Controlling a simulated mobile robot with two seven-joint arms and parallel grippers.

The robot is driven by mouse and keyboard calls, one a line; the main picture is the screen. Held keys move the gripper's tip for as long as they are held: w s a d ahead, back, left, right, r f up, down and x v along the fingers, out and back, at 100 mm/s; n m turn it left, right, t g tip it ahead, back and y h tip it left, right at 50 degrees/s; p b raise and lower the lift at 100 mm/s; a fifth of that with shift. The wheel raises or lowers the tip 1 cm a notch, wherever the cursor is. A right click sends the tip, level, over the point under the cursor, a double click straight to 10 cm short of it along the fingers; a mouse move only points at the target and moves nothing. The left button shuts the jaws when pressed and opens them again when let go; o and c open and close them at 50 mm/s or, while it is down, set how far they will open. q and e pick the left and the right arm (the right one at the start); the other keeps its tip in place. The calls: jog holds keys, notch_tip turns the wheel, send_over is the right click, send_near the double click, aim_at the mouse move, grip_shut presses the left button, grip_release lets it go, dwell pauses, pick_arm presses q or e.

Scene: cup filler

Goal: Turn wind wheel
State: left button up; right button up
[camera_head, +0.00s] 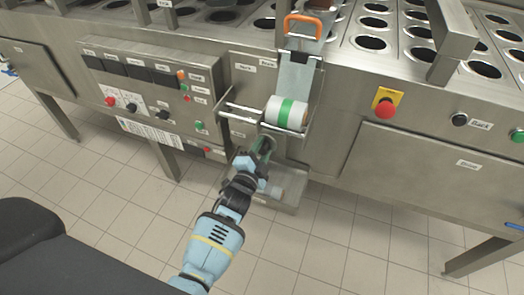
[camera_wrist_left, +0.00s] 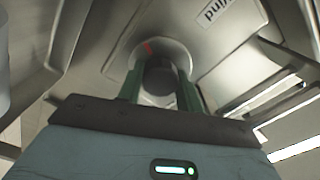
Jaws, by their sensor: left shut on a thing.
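The wind wheel (camera_wrist_left: 173,46) shows in the left wrist view as a pale round disc with a red mark near its top and a darker grey knob (camera_wrist_left: 158,82) at its middle. My left gripper (camera_wrist_left: 160,90) has its green fingers on either side of the knob and is shut on it. In the head view my left gripper (camera_head: 263,146) reaches up to the front of the machine, just below the white and green roll (camera_head: 287,113). There the gripper and roll bracket hide most of the wheel. My right gripper is not in view.
The roll sits in a metal bracket with rods at its left. A control panel (camera_head: 145,85) with buttons and knobs is to the left. A red emergency button (camera_head: 385,108) is to the right. An orange handle (camera_head: 303,22) stands above. Tiled floor (camera_head: 330,250) lies open below.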

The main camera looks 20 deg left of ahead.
pick_arm(q)
jog(key=shift+m, duration=0.8)
jog(key=o, duration=1)
jog(key=s, duration=0.8)
jog(key=shift+a, duration=0.1)
